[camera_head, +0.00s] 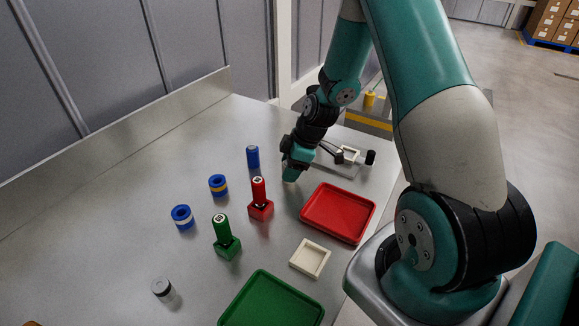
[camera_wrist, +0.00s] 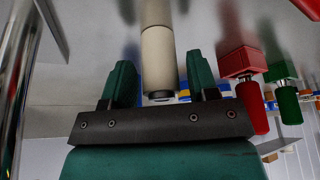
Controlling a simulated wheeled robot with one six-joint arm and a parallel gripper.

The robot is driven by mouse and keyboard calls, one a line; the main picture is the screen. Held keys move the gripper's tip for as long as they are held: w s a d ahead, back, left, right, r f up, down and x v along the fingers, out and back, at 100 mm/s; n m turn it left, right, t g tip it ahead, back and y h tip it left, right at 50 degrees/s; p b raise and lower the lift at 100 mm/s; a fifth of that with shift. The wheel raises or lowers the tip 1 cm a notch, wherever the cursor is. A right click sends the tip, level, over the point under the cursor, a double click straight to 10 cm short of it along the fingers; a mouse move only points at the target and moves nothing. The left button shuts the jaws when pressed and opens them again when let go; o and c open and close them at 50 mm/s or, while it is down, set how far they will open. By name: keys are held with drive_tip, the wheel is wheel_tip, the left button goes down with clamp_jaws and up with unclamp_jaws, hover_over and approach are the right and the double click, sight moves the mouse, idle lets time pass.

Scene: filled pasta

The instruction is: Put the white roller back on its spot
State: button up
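The white roller (camera_wrist: 158,58) is a cream cylinder with a dark end cap. In the wrist view, where the table is at the top, it appears to stand upright on the steel surface. My gripper (camera_wrist: 160,82) has one green finger on each side of the roller's capped end. Gaps show beside the roller, wider on the right, so the fingers look open around it and not clamped. In the head view my gripper (camera_head: 291,176) is low over the table, and its fingers hide most of the roller. I cannot tell which place is the roller's spot.
Near my gripper are a blue cylinder (camera_head: 252,157), a red-handled tool on a red block (camera_head: 261,209), a red tray (camera_head: 338,213) and a metal fixture (camera_head: 345,157). A green tool (camera_head: 226,244), blue rings (camera_head: 182,217), a cream square tray (camera_head: 310,258) and a green tray (camera_head: 272,302) stand nearer.

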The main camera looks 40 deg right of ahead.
drive_tip(key=shift+o, duration=0.2)
drive_tip(key=a+b+v, duration=0.1)
drive_tip(key=b+v, duration=0.1)
drive_tip(key=v, duration=1)
drive_tip(key=s+a+r+m+g, duration=0.1)
drive_tip(key=s+a+r, duration=0.15)
drive_tip(key=a, duration=0.45)
drive_tip(key=s+a+r, duration=0.2)
drive_tip(key=a+r, duration=0.2)
drive_tip(key=a, duration=0.2)
drive_tip(key=s+a+r+m, duration=0.1)
drive_tip(key=s+a+r, duration=0.1)
drive_tip(key=s+a, duration=0.4)
drive_tip(key=s+a+r+m+g, duration=0.1)
drive_tip(key=s+a+r, duration=0.1)
drive_tip(key=s+a, duration=0.4)
drive_tip(key=s, duration=0.3)
drive_tip(key=shift+a+r+m+g+y, duration=0.25)
drive_tip(key=shift+r+m+g+y, duration=0.05)
drive_tip(key=shift+r+m, duration=0.1)
